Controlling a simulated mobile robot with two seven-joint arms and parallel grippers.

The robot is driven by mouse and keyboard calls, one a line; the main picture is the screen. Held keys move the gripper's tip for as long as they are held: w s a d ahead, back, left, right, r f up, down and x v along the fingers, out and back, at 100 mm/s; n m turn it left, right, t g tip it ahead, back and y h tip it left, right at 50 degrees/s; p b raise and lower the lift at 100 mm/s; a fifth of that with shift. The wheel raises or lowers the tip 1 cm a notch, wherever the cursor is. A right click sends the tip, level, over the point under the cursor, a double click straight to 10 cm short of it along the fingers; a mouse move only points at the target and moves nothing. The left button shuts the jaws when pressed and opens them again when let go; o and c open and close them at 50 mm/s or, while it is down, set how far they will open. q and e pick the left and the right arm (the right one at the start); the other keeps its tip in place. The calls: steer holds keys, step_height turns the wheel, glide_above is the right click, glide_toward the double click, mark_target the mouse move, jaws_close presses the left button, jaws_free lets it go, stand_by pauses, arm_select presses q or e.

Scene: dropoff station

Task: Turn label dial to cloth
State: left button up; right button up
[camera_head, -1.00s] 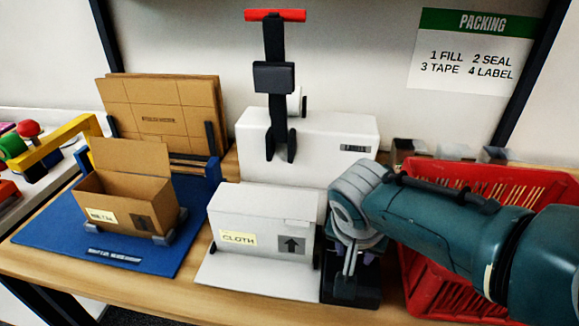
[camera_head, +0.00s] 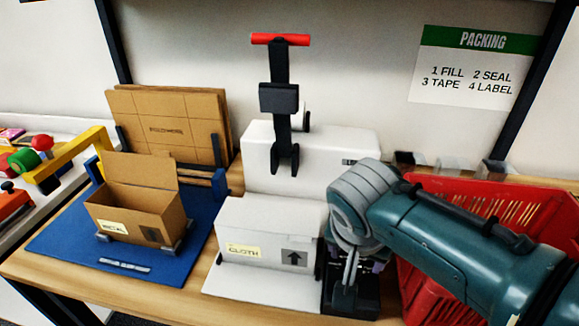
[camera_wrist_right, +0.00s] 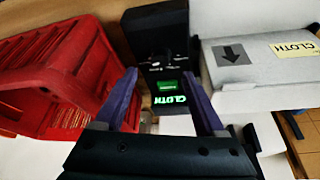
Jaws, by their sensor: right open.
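The dark label device (camera_head: 352,298) stands on the table right of the white box, mostly covered by my right arm in the head view. I cannot make out the dial clearly; small white marks show on the face above the screen. My right gripper (camera_wrist_right: 163,88) is open and empty, its two purple fingers on either side of the screen. A white box (camera_head: 262,248) with a CLOTH label lies beside the device. My left gripper is out of view.
A red crate (camera_head: 418,280) stands close right of the device. The open cardboard box (camera_head: 148,215) labelled METAL sits on a blue mat (camera_head: 60,245) at left. A sealer with a red handle (camera_head: 281,39) stands behind the white box.

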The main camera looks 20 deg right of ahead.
steer(key=p+v, duration=0.1)
steer(key=v, duration=0.3)
steer(key=shift+s, duration=0.1)
stand_by(0.3)
steer(key=s+a+r+n+y+p, duration=0.1)
steer(key=s+a+r+n+y, duration=0.1)
steer(key=s+r+n, duration=0.55)
steer(key=s+a+r+n+y, duration=0.1)
steer(key=s+r+n+y, duration=0.2)
steer(key=s, duration=0.8)
step_height(320, 180, up, 29)
steer(key=h+p, duration=0.1)
steer(key=p, duration=2.7)
steer(key=shift+a+f+n+t+h, duration=0.2)
steer(key=shift+n+t+h, duration=0.1)
steer(key=shift+n, duration=0.15)
